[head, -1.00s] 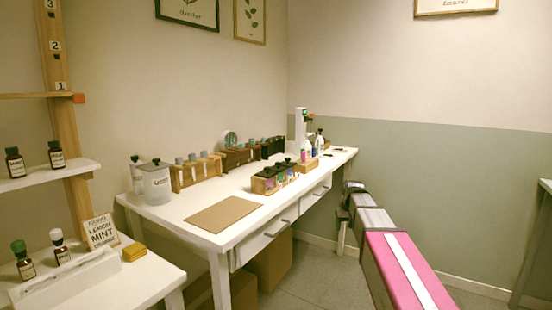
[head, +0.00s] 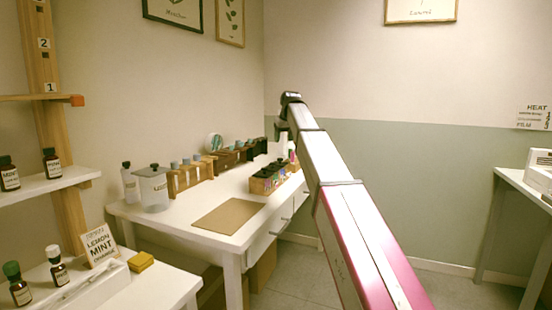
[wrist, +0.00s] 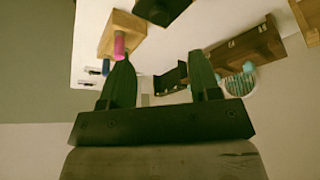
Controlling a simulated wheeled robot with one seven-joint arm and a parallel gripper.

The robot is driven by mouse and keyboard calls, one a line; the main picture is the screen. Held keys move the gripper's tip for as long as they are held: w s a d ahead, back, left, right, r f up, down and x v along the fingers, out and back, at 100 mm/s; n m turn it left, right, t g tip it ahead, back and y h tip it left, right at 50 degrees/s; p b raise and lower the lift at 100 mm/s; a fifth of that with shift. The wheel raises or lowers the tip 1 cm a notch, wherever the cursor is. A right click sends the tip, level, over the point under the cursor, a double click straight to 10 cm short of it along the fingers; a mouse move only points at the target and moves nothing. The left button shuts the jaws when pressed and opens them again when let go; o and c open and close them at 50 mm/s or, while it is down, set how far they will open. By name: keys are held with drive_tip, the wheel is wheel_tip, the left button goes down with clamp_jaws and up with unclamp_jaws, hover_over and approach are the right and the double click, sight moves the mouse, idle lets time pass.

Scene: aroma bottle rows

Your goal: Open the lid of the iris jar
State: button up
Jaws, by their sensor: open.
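I cannot read the word iris on any label. A frosted white jar with a dark knobbed lid (head: 152,188) stands shut at the left back of the white desk (head: 180,228). A smaller white bottle with a dark cap (head: 129,182) stands beside it. My gripper (head: 282,130) is raised over the far end of the desk, well right of the jar, and hides part of that end. In the wrist view my gripper (wrist: 159,60) shows two dark fingers spread apart with nothing between them. The frosted jar is not in the wrist view.
Wooden racks (head: 190,178) of bottles line the desk's back edge. A wooden box of dark-capped bottles (head: 268,178) stands near the right side. A brown mat (head: 228,216) lies bare at the front. A shelf with bottles (head: 50,185) is at left.

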sight(281, 159)
drive_tip(key=x, duration=1)
drive_tip(key=shift+w+f, duration=0.2)
drive_tip(key=shift+f, duration=0.05)
clamp_jaws()
